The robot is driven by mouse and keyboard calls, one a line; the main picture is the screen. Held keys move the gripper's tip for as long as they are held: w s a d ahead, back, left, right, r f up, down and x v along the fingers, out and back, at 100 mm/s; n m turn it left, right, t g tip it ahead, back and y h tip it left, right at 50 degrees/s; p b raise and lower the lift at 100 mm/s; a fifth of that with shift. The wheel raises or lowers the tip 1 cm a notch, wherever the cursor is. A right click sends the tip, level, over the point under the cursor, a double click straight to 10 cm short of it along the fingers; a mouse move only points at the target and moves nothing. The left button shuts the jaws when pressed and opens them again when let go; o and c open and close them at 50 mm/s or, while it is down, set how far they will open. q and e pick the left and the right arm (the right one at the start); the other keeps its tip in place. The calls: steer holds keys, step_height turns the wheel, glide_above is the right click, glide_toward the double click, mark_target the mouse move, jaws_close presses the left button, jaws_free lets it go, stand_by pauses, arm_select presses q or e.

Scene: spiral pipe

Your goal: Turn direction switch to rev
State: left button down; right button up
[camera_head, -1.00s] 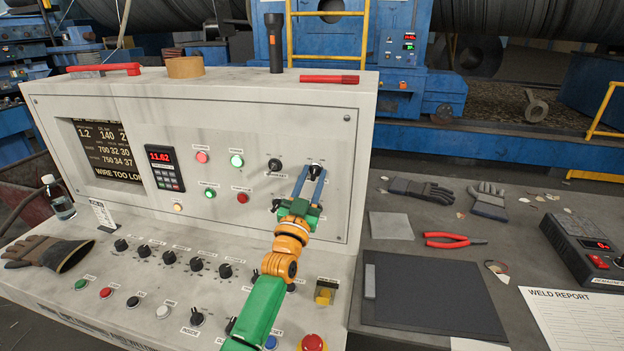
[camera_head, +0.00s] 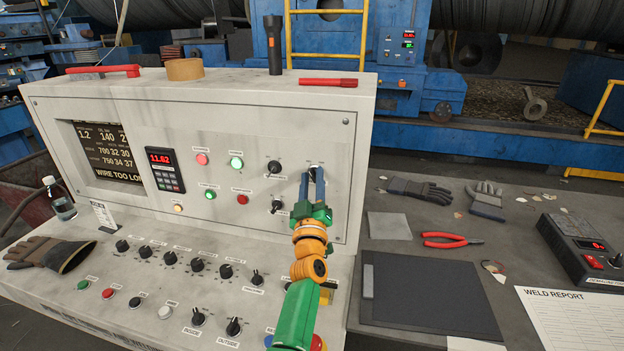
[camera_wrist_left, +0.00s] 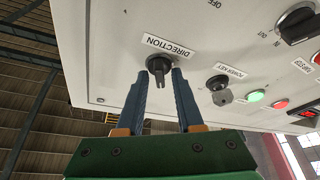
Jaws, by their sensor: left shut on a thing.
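The direction switch (camera_wrist_left: 158,66) is a black rotary knob under a white DIRECTION label (camera_wrist_left: 168,45), on the console's upright face. It also shows at the upper right of the face in the head view (camera_head: 316,168), partly covered by my fingertips. My left gripper (camera_wrist_left: 159,76) has its two blue fingers on either side of the knob and is shut on it. In the head view my left gripper (camera_head: 314,172) reaches up to the knob from below. The switch's position markings are too small or hidden to read. My right gripper is not in view.
Other black knobs (camera_head: 275,167) (camera_head: 277,207) sit just left of the switch. Lit buttons (camera_head: 236,163) and a red-digit display (camera_head: 160,157) are farther left. More knobs and buttons line the sloped panel under my arm. A table with pliers (camera_head: 450,240) and gloves is at right.

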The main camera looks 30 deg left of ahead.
arm_select(q)
steer(key=shift+n, duration=0.3)
steer(key=c, duration=0.9)
jaws_free()
steer(key=shift+c, duration=0.2)
steer(key=shift+o, duration=0.2)
steer(key=shift+w, duration=0.1)
